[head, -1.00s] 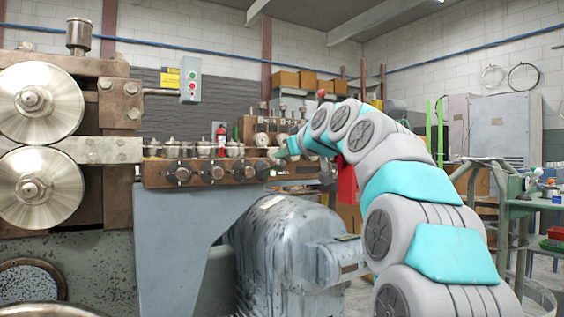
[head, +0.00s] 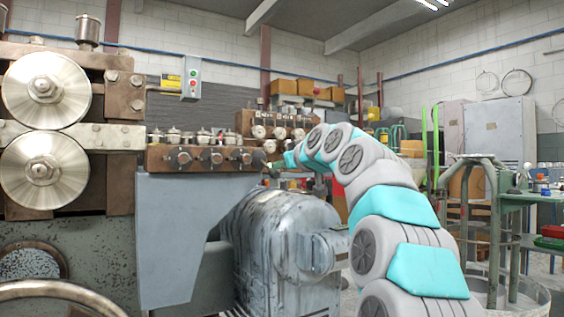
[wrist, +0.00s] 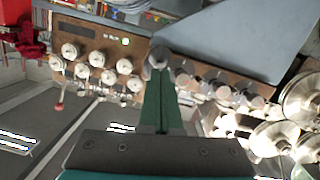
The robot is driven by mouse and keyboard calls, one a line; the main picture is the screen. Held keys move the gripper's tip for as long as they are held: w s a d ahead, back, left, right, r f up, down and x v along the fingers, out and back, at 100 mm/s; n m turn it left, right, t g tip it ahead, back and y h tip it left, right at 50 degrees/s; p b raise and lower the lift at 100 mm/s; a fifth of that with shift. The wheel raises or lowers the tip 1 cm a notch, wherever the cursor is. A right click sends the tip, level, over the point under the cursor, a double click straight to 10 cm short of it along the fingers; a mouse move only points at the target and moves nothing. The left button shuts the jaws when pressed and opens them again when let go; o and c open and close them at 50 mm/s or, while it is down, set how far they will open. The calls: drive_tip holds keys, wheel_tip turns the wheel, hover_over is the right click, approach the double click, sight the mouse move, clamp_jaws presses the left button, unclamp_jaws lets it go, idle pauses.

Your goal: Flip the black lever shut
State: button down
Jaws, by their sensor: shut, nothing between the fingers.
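My gripper (head: 273,166) is at the right end of the coiler's brown block (head: 200,158), beside its row of round knobs. In the wrist view the green fingers of my gripper (wrist: 160,78) are shut together and empty. Their tips reach a round metal bolt head (wrist: 158,57) on the block; I cannot tell whether they touch it. I cannot make out a plainly black lever in either view. A thin lever with a red knob (wrist: 60,106) stands left of the fingers in the wrist view.
Two large steel rollers (head: 45,88) stand at the left. A grey motor housing (head: 285,245) is below my arm. A green workbench (head: 535,205) is at the right.

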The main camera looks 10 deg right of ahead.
drive_tip(key=shift+w+f+b, duration=0.15)
drive_tip(key=shift+f+b, duration=0.15)
drive_tip(key=shift+f, duration=0.55)
drive_tip(key=shift+a+f, duration=0.1)
drive_tip(key=shift+f, duration=0.1)
drive_tip(key=shift+r, duration=0.1)
drive_tip(key=f+p+v, duration=0.1)
drive_tip(key=v, duration=1.1)
drive_tip(key=shift+a, duration=0.25)
